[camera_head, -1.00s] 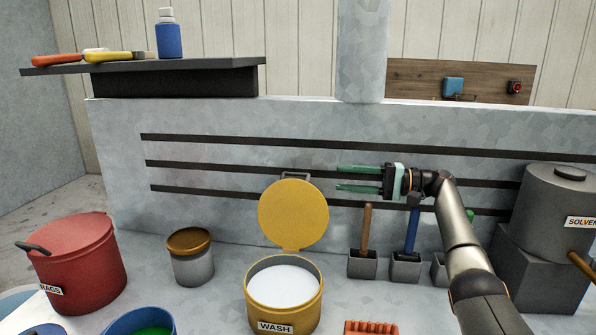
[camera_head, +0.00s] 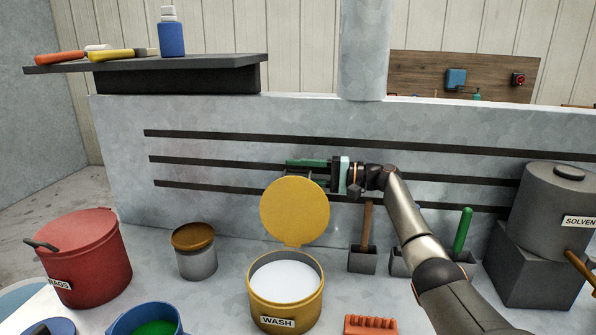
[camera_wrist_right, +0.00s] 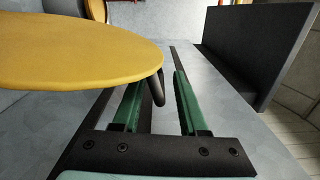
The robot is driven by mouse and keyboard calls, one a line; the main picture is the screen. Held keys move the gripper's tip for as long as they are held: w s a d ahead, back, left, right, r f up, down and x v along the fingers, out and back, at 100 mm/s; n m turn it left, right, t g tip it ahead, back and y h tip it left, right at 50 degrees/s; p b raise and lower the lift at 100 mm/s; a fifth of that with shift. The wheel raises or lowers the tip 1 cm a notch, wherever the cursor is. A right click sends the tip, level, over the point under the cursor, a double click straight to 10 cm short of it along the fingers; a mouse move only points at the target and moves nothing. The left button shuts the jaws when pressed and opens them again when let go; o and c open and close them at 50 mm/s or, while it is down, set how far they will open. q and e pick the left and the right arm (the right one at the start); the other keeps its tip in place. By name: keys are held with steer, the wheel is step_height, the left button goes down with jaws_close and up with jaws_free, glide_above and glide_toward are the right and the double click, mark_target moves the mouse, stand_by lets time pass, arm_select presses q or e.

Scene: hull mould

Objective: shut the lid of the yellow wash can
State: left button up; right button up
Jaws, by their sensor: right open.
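The yellow wash can (camera_head: 286,312) stands on the grey surface, its label reading WASH and white contents showing inside. Its round yellow lid (camera_head: 295,212) stands open and upright at the back rim; it also fills the upper left of the right wrist view (camera_wrist_right: 70,52). A dark handle (camera_wrist_right: 156,88) sticks out from the lid's edge. My right gripper (camera_head: 306,168) is at the lid's top edge, partly hidden behind it. In the right wrist view its green fingers (camera_wrist_right: 160,82) are apart, and the handle appears between them. My left gripper is not in view.
A red rags bin (camera_head: 88,262) and a brown-lidded pot (camera_head: 195,258) stand left of the can. Tool holders (camera_head: 363,260) stand right of it, below my right arm. A grey solvent drum (camera_head: 560,205) is far right. A slotted grey wall (camera_head: 220,122) rises behind.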

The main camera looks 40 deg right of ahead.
jaws_close()
steer(key=shift+d+r, duration=0.1)
steer(key=shift+r, duration=0.05)
stand_by(1.3)
